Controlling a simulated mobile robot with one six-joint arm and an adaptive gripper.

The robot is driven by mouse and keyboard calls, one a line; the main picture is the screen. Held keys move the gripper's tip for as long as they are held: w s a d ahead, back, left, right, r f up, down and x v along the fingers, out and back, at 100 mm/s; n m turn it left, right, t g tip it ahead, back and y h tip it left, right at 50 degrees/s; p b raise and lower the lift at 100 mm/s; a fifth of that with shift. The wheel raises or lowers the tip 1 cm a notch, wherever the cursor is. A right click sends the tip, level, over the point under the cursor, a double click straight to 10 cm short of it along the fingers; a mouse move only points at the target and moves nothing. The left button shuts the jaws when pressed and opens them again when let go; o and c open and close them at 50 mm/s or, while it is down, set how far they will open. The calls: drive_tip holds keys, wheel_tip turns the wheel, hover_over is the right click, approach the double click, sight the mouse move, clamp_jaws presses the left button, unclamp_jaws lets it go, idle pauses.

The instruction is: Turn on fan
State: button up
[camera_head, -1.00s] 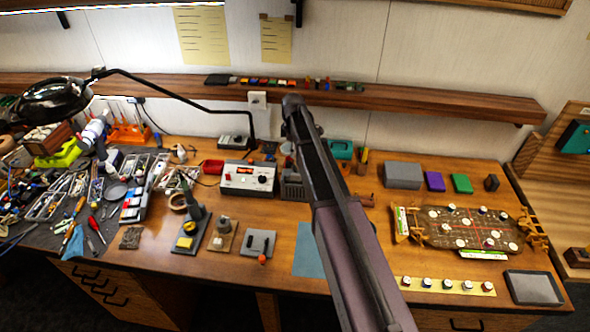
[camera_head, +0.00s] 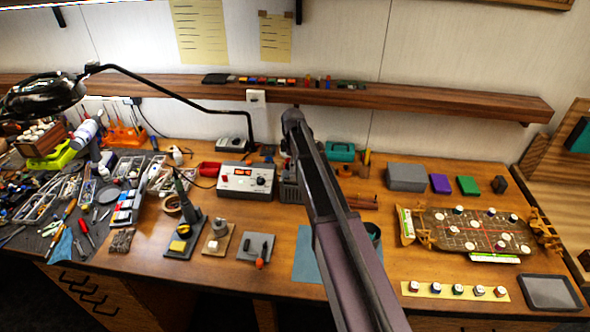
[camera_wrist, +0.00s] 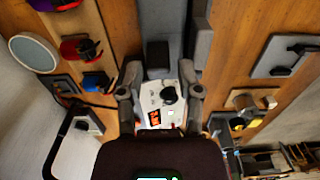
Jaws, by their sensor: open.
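My gripper (camera_wrist: 160,98) is open in the wrist view, its two fingers spread with a white control box (camera_wrist: 157,113) showing between them. The box has a black knob and a lit red display. It also shows in the head view (camera_head: 246,179), on the desk left of my arm. Whether the fingers touch it, I cannot tell. No thing is clearly recognisable as a fan. A dark grey unit (camera_head: 289,190) stands right of the box, partly hidden by my arm.
A long wooden shelf (camera_head: 420,97) runs along the wall above the desk. A black lamp arm (camera_head: 170,92) reaches over the left side. Loose tools crowd the far left. A game-like board (camera_head: 475,234) and a grey tray (camera_head: 550,292) lie at the right.

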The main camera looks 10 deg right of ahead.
drive_tip(key=shift+f, duration=0.3)
